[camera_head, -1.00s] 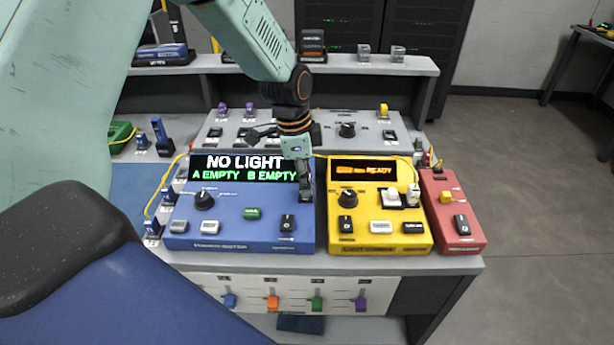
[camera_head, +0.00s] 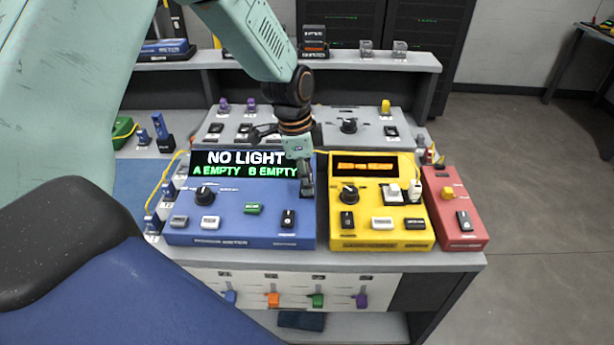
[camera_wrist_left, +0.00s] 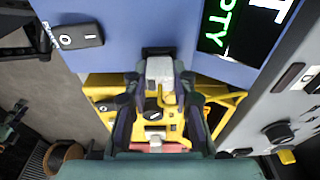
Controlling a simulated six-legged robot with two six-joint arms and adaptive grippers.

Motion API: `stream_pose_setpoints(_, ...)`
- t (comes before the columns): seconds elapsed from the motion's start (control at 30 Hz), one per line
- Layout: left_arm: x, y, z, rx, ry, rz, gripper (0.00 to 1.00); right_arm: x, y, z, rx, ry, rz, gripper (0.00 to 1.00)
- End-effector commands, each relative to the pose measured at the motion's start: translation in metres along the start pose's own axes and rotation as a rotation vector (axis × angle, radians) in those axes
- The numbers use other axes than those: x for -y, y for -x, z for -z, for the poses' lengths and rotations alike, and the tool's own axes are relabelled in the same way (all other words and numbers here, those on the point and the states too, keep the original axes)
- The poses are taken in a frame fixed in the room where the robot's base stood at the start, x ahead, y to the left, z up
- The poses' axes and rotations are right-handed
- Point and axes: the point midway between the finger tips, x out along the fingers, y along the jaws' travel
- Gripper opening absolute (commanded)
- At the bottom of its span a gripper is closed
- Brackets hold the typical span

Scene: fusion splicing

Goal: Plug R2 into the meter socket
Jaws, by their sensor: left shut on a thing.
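The blue power meter (camera_head: 235,225) stands on the bench, its screen (camera_head: 245,163) reading NO LIGHT, A EMPTY and B EMPTY. My left gripper (camera_head: 306,188) is low over the meter's right edge, pointing down. In the left wrist view its fingers (camera_wrist_left: 160,95) are shut on a grey-white plug (camera_wrist_left: 160,70). The plug's far end meets or lies just in front of a dark socket-like part (camera_wrist_left: 158,51) on the blue meter (camera_wrist_left: 125,20); I cannot tell whether it is seated. The plug's label is not readable. My right gripper is not in view.
A yellow light source (camera_head: 375,230) stands close to the right of the meter, with a red box (camera_head: 455,205) beyond it. A grey panel (camera_head: 370,135) with knobs lies behind. Plugs with yellow cable (camera_head: 168,175) line the meter's left side.

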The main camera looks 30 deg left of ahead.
Motion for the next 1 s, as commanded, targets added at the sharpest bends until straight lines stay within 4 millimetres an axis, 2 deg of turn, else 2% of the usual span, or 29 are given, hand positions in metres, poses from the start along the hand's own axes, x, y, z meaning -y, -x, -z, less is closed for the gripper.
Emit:
stream_pose_setpoints(0.07, 0.0, 0.0, 0.0, 0.0, 0.0, 0.0, 0.0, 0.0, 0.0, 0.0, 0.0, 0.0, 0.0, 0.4)
stream_pose_setpoints(0.1, 0.0, 0.0, 0.0, 0.0, 0.0, 0.0, 0.28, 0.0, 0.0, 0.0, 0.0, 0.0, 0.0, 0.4)
stream_pose_setpoints(0.4, 0.0, 0.0, 0.0, 0.0, 0.0, 0.0, 0.52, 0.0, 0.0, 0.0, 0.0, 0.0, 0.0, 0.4)
stream_pose_setpoints(0.77, 0.0, 0.006, 0.0, -0.001, 0.0, 0.0, 0.52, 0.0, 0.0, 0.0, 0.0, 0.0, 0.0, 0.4)
stream_pose_setpoints(0.87, 0.001, 0.019, 0.001, -0.003, 0.0, 0.003, 0.52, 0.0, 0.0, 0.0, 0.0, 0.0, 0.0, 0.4)
stream_pose_setpoints(1.0, 0.001, 0.048, 0.001, -0.004, 0.0, 0.004, 0.52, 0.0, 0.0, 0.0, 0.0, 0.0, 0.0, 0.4)
